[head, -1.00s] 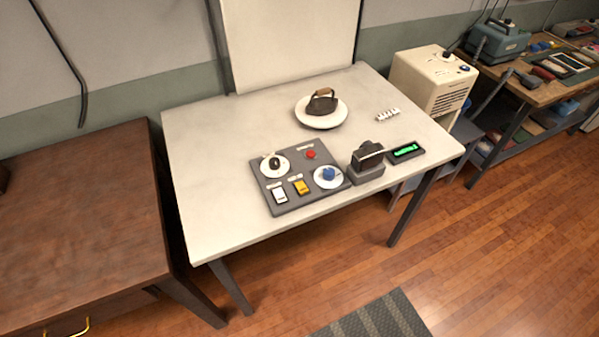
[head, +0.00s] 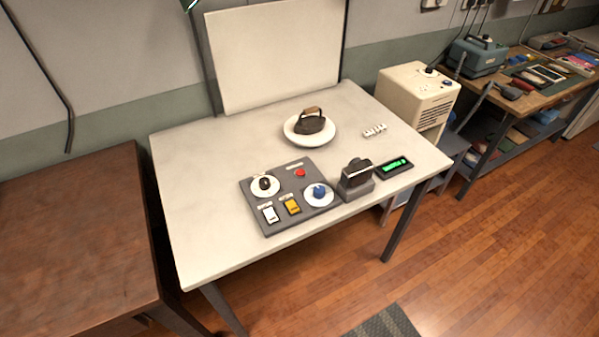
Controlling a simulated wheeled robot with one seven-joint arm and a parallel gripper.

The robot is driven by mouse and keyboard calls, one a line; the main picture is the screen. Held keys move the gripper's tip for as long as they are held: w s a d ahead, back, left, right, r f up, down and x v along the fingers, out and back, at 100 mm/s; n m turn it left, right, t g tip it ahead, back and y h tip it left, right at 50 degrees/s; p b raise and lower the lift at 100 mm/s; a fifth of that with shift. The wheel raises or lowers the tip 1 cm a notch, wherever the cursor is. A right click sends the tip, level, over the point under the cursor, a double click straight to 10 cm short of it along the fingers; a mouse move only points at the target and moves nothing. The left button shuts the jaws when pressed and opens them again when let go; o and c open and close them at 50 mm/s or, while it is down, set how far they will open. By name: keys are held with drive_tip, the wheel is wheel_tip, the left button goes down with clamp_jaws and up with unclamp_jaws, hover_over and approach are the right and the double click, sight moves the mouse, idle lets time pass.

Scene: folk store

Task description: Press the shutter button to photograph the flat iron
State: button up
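The flat iron (head: 311,123), dark with a brown handle, sits on a round white plate (head: 294,137) at the back of the white table (head: 200,190). A grey control panel (head: 285,215) lies nearer the front. It carries a red button (head: 300,173), a black knob (head: 265,183) and a blue knob (head: 319,191) on white dials, a white switch (head: 270,214) and a yellow switch (head: 291,205). A dark camera-like device (head: 356,174) stands right of the panel, beside a small box with a green display (head: 394,166). My gripper is not in view.
A white backdrop board (head: 275,55) stands behind the plate. A brown wooden desk (head: 70,240) stands at left. A cream machine (head: 415,95) and a cluttered workbench (head: 530,85) stand at right. Wooden floor in front is open.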

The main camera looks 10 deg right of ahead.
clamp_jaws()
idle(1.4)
